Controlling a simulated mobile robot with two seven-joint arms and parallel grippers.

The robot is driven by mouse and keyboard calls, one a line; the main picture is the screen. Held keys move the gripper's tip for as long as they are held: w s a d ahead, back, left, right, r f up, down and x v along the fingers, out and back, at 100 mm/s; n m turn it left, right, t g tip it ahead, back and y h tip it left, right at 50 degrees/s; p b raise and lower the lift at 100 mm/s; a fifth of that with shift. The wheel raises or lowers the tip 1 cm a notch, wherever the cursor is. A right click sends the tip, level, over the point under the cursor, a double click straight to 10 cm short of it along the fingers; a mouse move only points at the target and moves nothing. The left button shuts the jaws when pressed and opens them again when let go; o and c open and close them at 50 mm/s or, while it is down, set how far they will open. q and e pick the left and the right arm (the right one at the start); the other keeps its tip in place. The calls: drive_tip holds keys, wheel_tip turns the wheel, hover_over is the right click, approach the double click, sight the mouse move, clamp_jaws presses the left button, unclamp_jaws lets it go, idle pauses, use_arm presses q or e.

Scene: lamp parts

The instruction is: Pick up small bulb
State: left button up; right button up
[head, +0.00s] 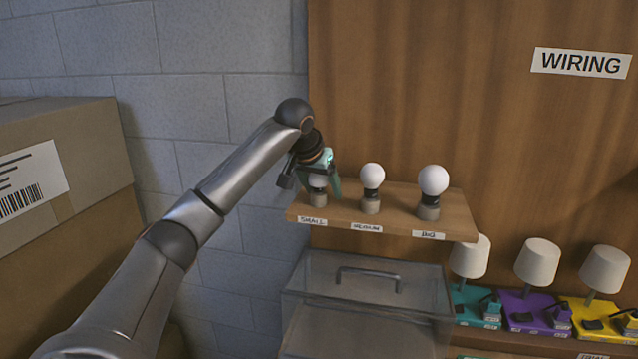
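The small bulb (318,181) stands upright in a grey socket at the left end of the wooden shelf, above the label "SMALL". Its top is partly hidden by my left gripper. My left gripper (320,190) comes down from above with teal fingers on either side of the bulb. The fingers look open, with the right finger a little apart from the bulb; contact on the left side is hard to make out. My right gripper is not in view.
A medium bulb (372,175) and a big bulb (433,181) stand to the right on the shelf (400,212). A clear case (365,300) with a handle is below. Lamps (538,262) stand at lower right. Cardboard boxes (60,190) fill the left.

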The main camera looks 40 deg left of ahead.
use_arm(q)
drive_tip(key=c, duration=0.9)
drive_tip(key=shift+c, duration=0.2)
drive_tip(key=shift+r, duration=0.1)
